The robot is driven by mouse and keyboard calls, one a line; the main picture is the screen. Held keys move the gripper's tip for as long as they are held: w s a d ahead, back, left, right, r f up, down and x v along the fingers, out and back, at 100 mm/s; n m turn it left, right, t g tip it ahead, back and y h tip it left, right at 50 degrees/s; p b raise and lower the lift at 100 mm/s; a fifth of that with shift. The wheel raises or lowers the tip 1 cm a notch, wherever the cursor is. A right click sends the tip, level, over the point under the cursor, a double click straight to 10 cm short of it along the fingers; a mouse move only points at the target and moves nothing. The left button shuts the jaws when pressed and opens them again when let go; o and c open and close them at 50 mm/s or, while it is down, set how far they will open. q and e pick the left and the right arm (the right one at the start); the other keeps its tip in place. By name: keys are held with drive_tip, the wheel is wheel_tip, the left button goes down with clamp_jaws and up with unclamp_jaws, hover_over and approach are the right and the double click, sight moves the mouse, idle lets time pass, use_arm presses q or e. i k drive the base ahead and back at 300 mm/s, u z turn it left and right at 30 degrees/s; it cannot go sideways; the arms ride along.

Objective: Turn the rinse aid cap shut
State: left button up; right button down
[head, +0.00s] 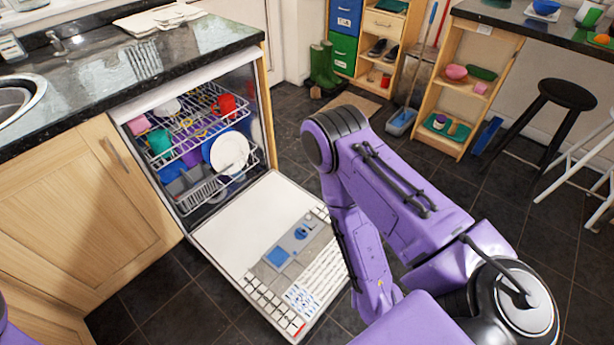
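The rinse aid cap (302,231) is a small round blue cap on the grey dispenser panel (291,245) of the open dishwasher door (241,226). A blue square lid (278,257) lies beside it on the same panel. The cap is too small to tell how far it is turned. My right arm passes just to the right of the door, its forearm pointing down. My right gripper does not show. My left gripper is out of the picture; only a bit of purple shows at the lower left edge.
The dishwasher racks (195,130) hold cups and a white plate (229,151). A granite counter (110,75) runs above. A wooden shelf unit (452,90) and a black stool (546,105) stand at the right. Dark floor tiles lie bare left of the door.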

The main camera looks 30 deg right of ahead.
sight(298, 235)
drive_tip(key=z, duration=0.8)
drive_tip(key=k, duration=0.1)
drive_tip(key=z, duration=2.7)
drive_tip(key=i, duration=0.8)
drive_tip(key=u, duration=2.4)
drive_tip(key=i, duration=0.5)
